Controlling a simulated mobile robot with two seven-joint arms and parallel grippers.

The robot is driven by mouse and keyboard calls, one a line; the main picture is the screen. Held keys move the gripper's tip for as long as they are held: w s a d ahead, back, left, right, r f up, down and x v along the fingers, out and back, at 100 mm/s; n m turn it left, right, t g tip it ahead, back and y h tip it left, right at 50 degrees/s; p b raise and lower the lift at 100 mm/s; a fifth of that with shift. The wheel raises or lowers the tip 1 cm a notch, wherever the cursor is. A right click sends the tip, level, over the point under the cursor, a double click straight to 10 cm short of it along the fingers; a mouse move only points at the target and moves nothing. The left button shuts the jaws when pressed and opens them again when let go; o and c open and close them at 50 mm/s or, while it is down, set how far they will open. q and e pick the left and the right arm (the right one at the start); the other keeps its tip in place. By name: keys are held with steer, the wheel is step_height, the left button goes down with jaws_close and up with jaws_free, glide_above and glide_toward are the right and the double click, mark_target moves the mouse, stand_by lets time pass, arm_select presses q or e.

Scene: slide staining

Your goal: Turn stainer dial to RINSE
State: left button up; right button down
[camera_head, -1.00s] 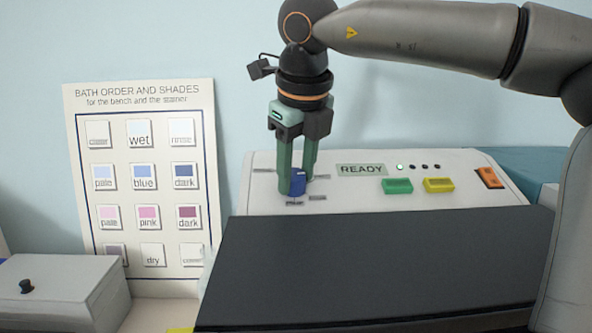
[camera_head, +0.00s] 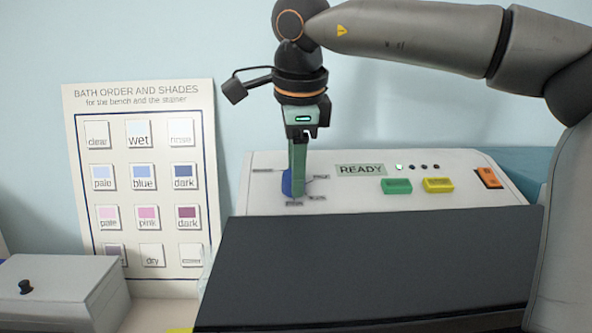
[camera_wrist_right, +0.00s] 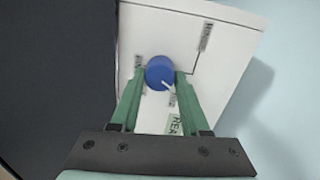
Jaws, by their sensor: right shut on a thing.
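The blue stainer dial (camera_head: 287,184) sits on the left part of the white stainer panel (camera_head: 345,198), with small labels around it. My right gripper (camera_head: 298,190) points down over the dial and hides part of it. In the right wrist view the dial (camera_wrist_right: 160,72) is between the two green fingertips of my right gripper (camera_wrist_right: 161,78), which are shut on it. A white pointer mark (camera_wrist_right: 168,86) on the dial points toward the lower right of that view. The labels are too blurred to read surely. My left gripper is not in view.
A READY display (camera_head: 362,170), a green button (camera_head: 397,186), a yellow button (camera_head: 438,185) and an orange switch (camera_head: 489,178) are right of the dial. A dark cover (camera_head: 370,265) lies in front. A shade chart (camera_head: 140,185) and a grey lidded box (camera_head: 65,285) stand left.

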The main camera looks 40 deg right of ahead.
steer(key=n, duration=0.5)
steer(key=shift+n, duration=0.4)
stand_by(0.4)
steer(key=shift+c, duration=1.9)
jaws_free()
steer(key=shift+r, duration=0.2)
steer(key=v, duration=1.2)
steer(key=shift+w+a+r, duration=0.1)
